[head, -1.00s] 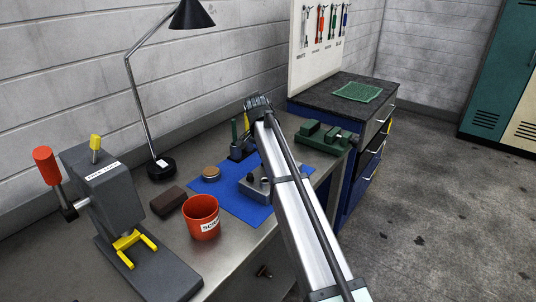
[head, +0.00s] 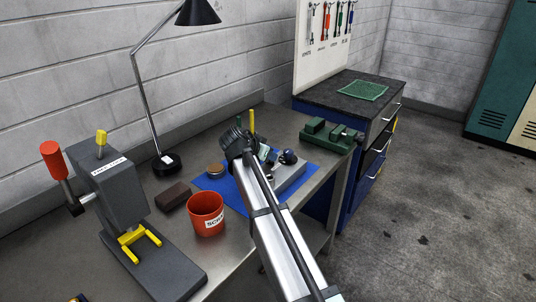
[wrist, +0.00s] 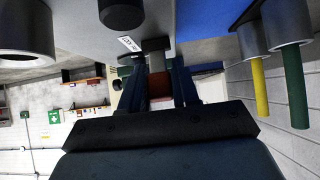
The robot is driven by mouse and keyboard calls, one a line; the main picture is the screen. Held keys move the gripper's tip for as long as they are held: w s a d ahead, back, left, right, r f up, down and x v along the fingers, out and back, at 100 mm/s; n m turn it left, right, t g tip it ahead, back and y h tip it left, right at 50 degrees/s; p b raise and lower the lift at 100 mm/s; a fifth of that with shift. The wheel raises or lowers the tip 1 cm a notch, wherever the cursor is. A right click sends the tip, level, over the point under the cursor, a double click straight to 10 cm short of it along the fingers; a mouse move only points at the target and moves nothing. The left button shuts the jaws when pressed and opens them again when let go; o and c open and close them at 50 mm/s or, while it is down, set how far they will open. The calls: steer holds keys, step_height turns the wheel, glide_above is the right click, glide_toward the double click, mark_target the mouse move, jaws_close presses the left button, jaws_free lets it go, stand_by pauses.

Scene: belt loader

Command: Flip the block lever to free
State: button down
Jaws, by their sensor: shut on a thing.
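The grey metal block (head: 292,178) stands on the blue mat (head: 240,192) on the bench. My arm reaches over the mat and covers part of the block in the head view.
A press (head: 115,185) with a red handle and yellow lever stands at the left. A red cup (head: 205,214), brown block (head: 173,196) and lamp (head: 168,164) are near the mat. A green vise (head: 325,136) is behind. Yellow (wrist: 260,92) and green (wrist: 293,88) rods stand beside my gripper.

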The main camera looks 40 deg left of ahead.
stand_by(0.4)
steer(key=c, duration=0.9)
jaws_free()
steer(key=v, duration=1.4)
steer(key=shift+f, duration=0.15)
